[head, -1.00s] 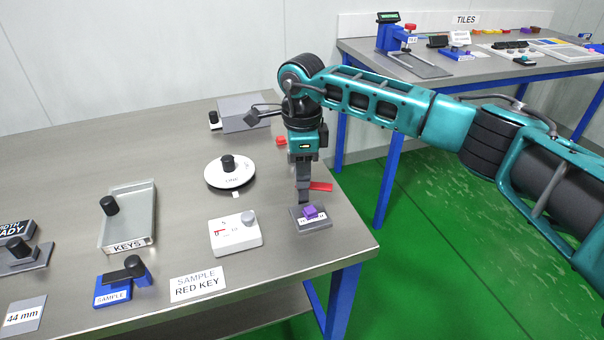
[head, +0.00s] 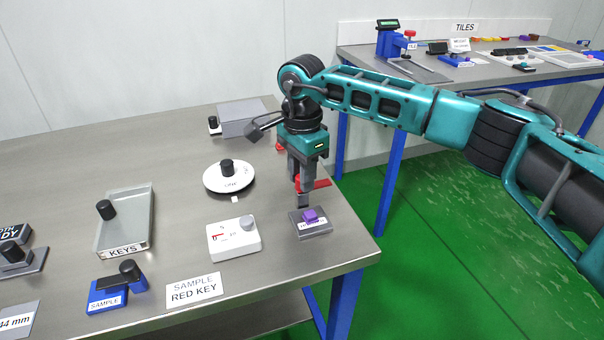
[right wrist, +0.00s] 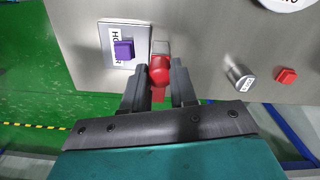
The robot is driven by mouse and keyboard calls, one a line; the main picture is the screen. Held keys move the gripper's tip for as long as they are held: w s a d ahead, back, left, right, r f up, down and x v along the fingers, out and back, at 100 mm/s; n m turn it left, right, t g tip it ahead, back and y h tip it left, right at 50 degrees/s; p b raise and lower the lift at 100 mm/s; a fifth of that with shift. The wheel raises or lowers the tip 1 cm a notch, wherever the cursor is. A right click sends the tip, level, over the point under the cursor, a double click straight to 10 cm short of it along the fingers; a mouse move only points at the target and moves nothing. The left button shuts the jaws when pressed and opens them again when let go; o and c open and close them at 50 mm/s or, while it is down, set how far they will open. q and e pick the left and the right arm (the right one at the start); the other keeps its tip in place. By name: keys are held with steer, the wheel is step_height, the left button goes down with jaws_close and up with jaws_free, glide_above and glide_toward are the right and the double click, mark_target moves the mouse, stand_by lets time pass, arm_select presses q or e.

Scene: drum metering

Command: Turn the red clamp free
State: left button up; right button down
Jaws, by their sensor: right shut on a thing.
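The red clamp (right wrist: 159,70) shows in the right wrist view as a rounded red knob with a red strip below it. In the head view its red arm (head: 320,184) sticks out to the right beside my gripper. My right gripper (head: 302,200) points down at the table near its right edge and is shut on the clamp, with one finger on each side of the knob. The fingers hide much of the clamp in the head view. My left gripper is in neither view.
A grey block with a purple cube (head: 310,215) stands just in front of the clamp. A small red block (right wrist: 286,75) lies nearby. The table's right edge is close.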

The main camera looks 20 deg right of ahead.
stand_by(0.3)
steer(key=c, duration=0.9)
jaws_free()
step_height(320, 180, up, 13)
steer(key=shift+p, duration=0.4)
steer(key=shift+s+f, duration=0.1)
